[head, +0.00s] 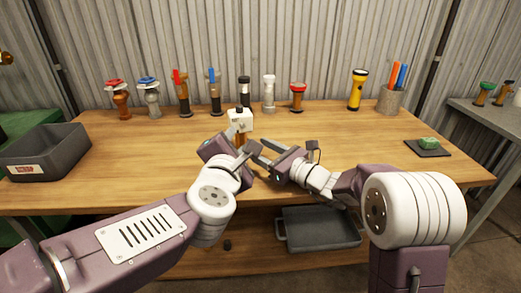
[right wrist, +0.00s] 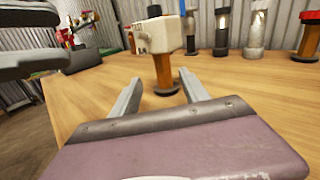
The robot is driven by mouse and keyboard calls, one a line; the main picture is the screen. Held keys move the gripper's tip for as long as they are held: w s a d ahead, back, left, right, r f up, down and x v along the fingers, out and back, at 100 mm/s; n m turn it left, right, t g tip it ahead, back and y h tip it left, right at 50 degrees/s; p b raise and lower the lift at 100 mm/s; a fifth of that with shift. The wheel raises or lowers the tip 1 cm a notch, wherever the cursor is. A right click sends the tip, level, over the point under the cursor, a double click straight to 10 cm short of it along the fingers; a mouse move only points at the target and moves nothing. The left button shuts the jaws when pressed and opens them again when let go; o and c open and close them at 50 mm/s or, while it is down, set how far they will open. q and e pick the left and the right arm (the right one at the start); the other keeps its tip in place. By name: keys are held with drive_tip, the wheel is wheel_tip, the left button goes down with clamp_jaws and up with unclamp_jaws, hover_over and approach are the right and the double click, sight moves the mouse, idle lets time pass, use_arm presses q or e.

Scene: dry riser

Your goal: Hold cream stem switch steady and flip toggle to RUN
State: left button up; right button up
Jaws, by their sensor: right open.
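The cream stem switch (head: 240,120) stands upright on the wooden table in front of my grippers. In the right wrist view its cream head (right wrist: 158,36) sits on a brown stem with a dark round base, and a black knob shows on top. My left gripper (head: 243,149) is close in front of the switch; its fingertips are hard to make out, so its opening is unclear. My right gripper (head: 258,153) is open, its fingers pointing at the switch. In the right wrist view the stem shows between the fingers (right wrist: 158,80), beyond them. The lettering is too small to read.
Several flashlights and valve-like items line the back, including a yellow flashlight (head: 357,90) and a pen cup (head: 391,99). A dark bin (head: 45,152) is at left, a dark pad (head: 428,149) at right. A grey tray (head: 318,228) lies below. Table on both sides is clear.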

sight(245, 141)
drive_tip(key=shift+w+f+m, duration=0.3)
drive_tip(key=shift+m, duration=0.3)
drive_tip(key=x, duration=0.9)
drive_tip(key=shift+w+d, duration=0.1)
clamp_jaws()
idle(0.7)
